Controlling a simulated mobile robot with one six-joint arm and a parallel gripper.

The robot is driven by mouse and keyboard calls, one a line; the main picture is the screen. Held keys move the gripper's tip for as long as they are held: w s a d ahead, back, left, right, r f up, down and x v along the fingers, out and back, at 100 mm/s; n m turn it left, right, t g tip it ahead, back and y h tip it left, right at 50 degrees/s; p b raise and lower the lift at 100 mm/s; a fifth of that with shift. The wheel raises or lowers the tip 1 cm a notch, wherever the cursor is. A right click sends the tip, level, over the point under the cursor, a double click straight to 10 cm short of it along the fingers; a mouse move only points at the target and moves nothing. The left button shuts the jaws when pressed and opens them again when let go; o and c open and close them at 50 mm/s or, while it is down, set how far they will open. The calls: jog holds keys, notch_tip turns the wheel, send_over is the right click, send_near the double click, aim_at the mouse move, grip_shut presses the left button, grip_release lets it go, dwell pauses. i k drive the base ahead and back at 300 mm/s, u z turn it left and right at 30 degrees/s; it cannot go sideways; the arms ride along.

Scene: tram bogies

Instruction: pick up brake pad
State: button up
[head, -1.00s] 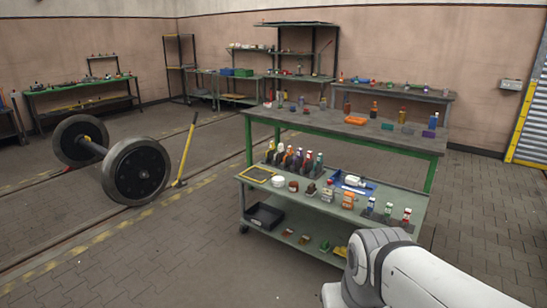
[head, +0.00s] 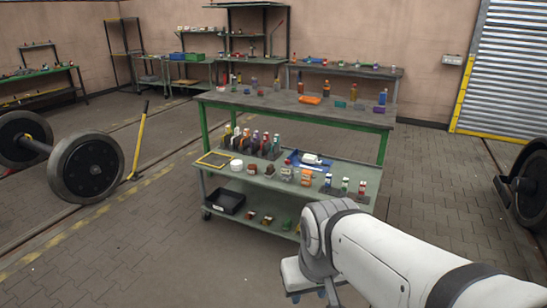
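I cannot pick out a brake pad for certain at this distance. Small dark and coloured parts sit on the green trolley's middle shelf, among them a dark brown piece (head: 269,170) and an orange piece (head: 306,178). More small parts lie on its bottom shelf, such as a reddish one (head: 268,220) and a green one (head: 287,224). My white arm reaches in from the lower right, in front of the trolley's right end, and hides part of the bottom shelf.
The green trolley (head: 300,112) stands ahead, with bottles (head: 264,141), a blue tray (head: 293,157) and a black bin (head: 226,202). A wheelset (head: 88,168) stands left, another wheel (head: 530,185) right. The paved floor before the trolley is clear.

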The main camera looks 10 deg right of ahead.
aim_at(235, 139)
jog(key=u, duration=0.65)
jog(key=i, duration=7.7)
jog(key=z, duration=0.05)
